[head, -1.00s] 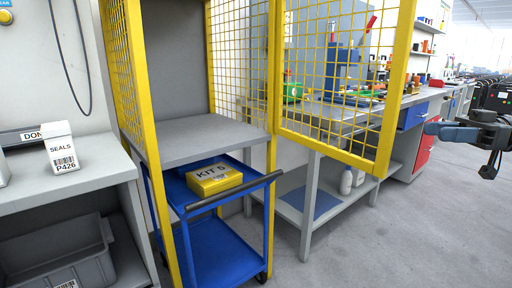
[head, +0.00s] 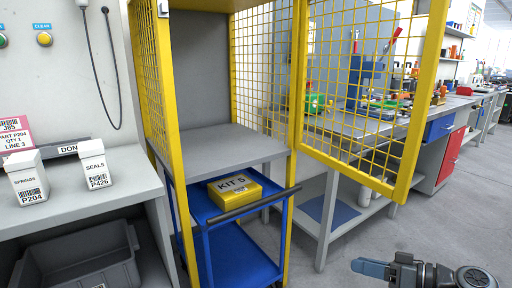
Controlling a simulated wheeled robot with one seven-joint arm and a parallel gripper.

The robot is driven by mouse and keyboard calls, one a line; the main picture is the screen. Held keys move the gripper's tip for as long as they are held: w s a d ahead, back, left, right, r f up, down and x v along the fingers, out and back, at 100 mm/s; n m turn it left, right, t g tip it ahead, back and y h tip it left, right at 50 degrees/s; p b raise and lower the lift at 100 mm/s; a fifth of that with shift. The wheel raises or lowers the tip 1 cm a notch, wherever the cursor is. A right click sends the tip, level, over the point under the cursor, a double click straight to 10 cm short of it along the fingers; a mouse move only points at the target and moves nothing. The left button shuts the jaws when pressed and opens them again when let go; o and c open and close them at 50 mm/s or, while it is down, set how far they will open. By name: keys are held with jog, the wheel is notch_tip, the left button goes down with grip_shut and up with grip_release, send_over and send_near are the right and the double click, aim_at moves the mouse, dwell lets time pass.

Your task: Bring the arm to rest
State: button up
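My arm enters at the bottom right of the head view. Its end, my gripper (head: 374,268), shows as a blue-grey tip pointing left, with dark joints behind it. It is over the grey floor, to the right of the yellow cage and apart from everything. I see nothing held at the tip. The fingers are seen side-on and small, so I cannot tell whether they are open or shut.
A yellow mesh door (head: 366,110) stands open near my arm. A blue cart (head: 240,258) holds a yellow KIT 5 box (head: 235,189). A grey bench (head: 60,205) carries white boxes at left. A workbench (head: 350,124) stands behind the door. Floor at right is clear.

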jog(key=s+a+f+m+t+h+p, duration=0.1)
jog(key=s+a+f+m+h+p, duration=0.3)
jog(key=s, duration=0.6)
jog(key=s+a+f+m+t+h+p, duration=0.1)
jog(key=s+a+f+m+h, duration=0.2)
jog(key=s+f, duration=0.45)
jog(key=s+r+h+p, duration=0.2)
jog(key=s+r, duration=0.1)
jog(key=s, duration=0.4)
jog(key=s+r+h+p, duration=0.2)
jog(key=s+r, duration=0.1)
jog(key=s, duration=0.5)
jog(key=s+r+n+t+p, duration=0.1)
jog(key=s+r, duration=0.4)
jog(key=r, duration=0.3)
jog(key=s+d+r+t+h+p, duration=0.1)
jog(key=s+r+p, duration=0.1)
jog(key=s+r, duration=0.3)
jog(key=s+d+r+n+t+p, duration=0.1)
jog(key=s+r, duration=0.5)
jog(key=r, duration=0.7)
jog(key=shift+d+n+t+p, duration=0.25)
jog(key=shift+n+t+p, duration=0.1)
jog(key=shift+t, duration=0.15)
